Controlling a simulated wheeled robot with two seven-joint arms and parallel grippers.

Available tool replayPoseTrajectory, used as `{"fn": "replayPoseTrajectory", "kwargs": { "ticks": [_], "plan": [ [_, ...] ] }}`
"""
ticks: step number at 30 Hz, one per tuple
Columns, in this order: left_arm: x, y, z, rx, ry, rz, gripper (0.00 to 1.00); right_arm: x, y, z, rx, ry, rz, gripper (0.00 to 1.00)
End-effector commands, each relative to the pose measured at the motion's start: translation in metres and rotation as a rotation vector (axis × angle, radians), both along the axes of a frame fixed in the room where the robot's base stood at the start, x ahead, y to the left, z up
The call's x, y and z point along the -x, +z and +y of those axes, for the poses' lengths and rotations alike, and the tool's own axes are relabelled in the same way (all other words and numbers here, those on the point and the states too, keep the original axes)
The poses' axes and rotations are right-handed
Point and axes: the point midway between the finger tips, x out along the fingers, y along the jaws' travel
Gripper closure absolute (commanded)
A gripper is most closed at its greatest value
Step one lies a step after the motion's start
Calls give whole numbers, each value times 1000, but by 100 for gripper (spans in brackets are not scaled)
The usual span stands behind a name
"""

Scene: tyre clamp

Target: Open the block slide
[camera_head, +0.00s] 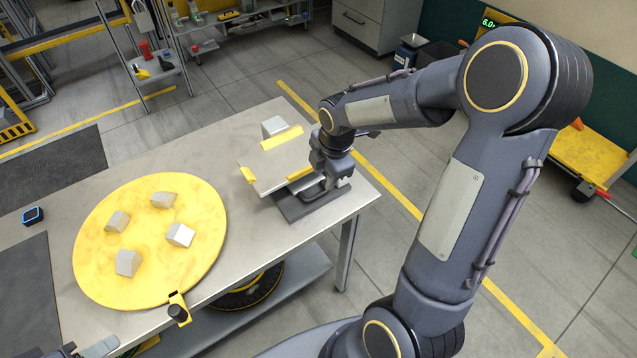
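A light grey plate with yellow strips (265,170) stands near the right end of the workbench. It looks like the block slide. A small grey block (274,126) sits at its far edge. A dark grey base (296,208) shows at its near right side. My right gripper (318,192) is at the right edge of the plate, low over the dark base. The arm and wrist hide its fingers and any contact, so I cannot tell whether it is open or shut. A dark part at the bottom left edge may be my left gripper; its fingers do not show clearly.
A round yellow disc (150,215) with several grey blocks lies left of the plate on the workbench (225,150). A small dark device (33,215) lies far left. The bench between disc and plate is clear.

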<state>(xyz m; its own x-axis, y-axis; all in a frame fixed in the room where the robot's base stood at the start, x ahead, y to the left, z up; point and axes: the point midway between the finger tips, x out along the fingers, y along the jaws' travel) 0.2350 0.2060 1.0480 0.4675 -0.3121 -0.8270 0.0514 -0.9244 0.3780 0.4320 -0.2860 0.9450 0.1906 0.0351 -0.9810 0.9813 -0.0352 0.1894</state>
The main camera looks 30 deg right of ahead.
Motion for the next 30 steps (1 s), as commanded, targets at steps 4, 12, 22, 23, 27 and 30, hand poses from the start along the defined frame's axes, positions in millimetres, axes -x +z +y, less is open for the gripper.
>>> {"fn": "replayPoseTrajectory", "kwargs": {
  "ticks": [4,12,22,23,27,30],
  "plan": [
    [0,4,0,0,0,0,56,-11,-15,-2,40,118,16,66],
    [0,5,0,0,0,0,56,-18,-54,-1,43,132,21,66],
    [0,7,0,0,0,0,56,-25,-88,-1,41,128,15,66],
    [0,7,0,0,0,0,56,-25,-89,-1,41,128,15,66],
    [0,7,0,0,0,0,56,-25,-90,-1,41,128,15,66],
    [0,7,0,0,0,0,56,-25,-90,-1,41,128,15,66]
  ]
}}
